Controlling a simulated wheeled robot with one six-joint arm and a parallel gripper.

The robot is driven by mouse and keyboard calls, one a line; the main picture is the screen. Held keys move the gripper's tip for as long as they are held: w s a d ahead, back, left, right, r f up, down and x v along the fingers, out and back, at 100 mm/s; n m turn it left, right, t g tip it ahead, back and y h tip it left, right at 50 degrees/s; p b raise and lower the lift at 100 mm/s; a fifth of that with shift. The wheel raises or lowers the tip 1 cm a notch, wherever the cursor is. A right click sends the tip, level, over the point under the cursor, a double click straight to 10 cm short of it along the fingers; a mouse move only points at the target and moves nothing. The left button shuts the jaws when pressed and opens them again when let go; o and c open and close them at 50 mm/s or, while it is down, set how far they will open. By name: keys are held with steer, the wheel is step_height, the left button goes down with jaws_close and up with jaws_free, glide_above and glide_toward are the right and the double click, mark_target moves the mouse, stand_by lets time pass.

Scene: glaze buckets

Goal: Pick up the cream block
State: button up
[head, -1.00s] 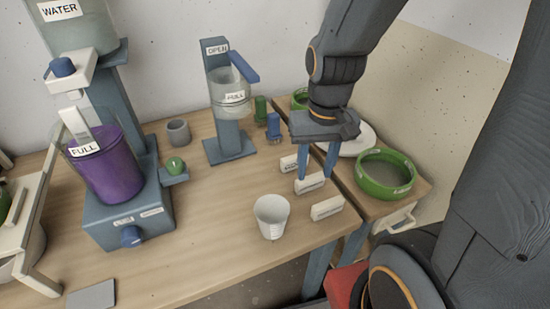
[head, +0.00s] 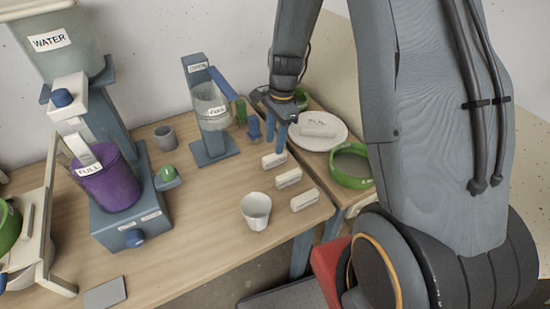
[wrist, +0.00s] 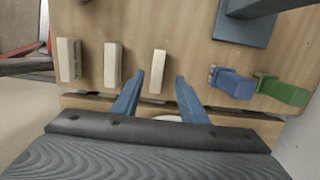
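Three cream blocks lie in a row near the right edge of the wooden table: a far one (head: 273,160), a middle one (head: 289,178) and a near one (head: 304,200). My gripper (head: 274,149) is open, pointing down at the far block. In the wrist view, one cream block (wrist: 158,71) appears between the spread blue fingertips (wrist: 160,75), with space on both sides. The other two (wrist: 113,64) (wrist: 69,60) are left of it. I cannot tell the fingers' height above the block.
A blue object (head: 254,130) and a green one (head: 240,111) stand close behind the gripper. A white cup (head: 256,212) stands left of the blocks. A green bowl (head: 351,166) is on the side surface at right. A blue dispenser stand (head: 213,148) is behind left.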

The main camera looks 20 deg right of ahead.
mark_target(274, 155)
steer(key=f, duration=0.2)
steer(key=f+p, duration=0.2)
steer(key=f, duration=0.1)
steer(key=shift+s+a+f, duration=0.1)
steer(key=shift+s+f, duration=0.2)
steer(key=shift+f, duration=0.05)
steer(key=shift+a+f+p, duration=0.1)
steer(key=shift+f+p, duration=0.2)
steer(key=shift+f, duration=0.2)
steer(key=shift+f, duration=0.25)
steer(key=shift+c, duration=0.4)
jaws_close()
